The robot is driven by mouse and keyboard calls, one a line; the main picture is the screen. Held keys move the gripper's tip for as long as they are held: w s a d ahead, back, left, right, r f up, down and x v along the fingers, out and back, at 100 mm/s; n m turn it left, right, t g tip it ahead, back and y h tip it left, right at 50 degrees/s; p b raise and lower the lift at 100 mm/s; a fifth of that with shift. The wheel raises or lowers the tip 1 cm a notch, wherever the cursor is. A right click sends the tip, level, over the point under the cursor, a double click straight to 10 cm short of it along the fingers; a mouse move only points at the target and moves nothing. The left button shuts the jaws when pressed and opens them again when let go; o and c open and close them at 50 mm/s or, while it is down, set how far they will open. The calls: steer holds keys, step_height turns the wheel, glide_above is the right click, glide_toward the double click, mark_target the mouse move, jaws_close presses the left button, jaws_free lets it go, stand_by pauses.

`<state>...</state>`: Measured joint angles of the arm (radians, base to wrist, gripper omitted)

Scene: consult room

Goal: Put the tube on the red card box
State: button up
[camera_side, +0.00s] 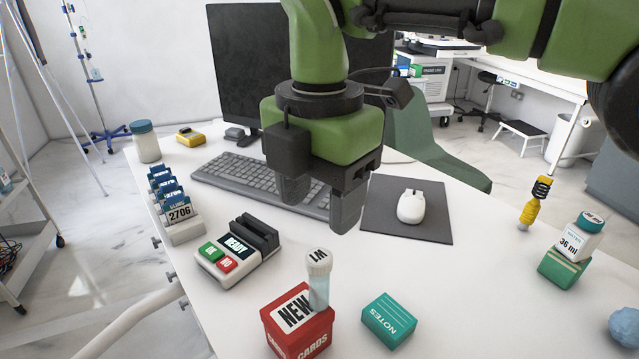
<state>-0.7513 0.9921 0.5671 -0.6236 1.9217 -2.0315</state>
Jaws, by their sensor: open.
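A teal notes box (389,320) sits right of the red box. A mouse (411,207) lies on a dark pad. A small bottle (579,238) stands on a green box (562,268) at right.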

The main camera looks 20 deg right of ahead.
steer(key=shift+r, duration=0.6)
steer(key=s+d+r+m+t+y, duration=0.2)
steer(key=d+r+m, duration=0.95)
steer(key=d, duration=0.35)
steer(key=s+d+f+m+t, duration=0.2)
steer(key=s+d+m, duration=0.4)
steer(key=s+m, duration=0.1)
steer(key=s+d+f+m+t, duration=0.2)
steer(key=s+d+m, duration=0.3)
steer(key=s+m, duration=0.3)
steer(key=shift+s+d+f+m+t, duration=0.15)
steer(key=shift+d+f+m+t, duration=0.35)
steer(key=shift+m, duration=0.75)
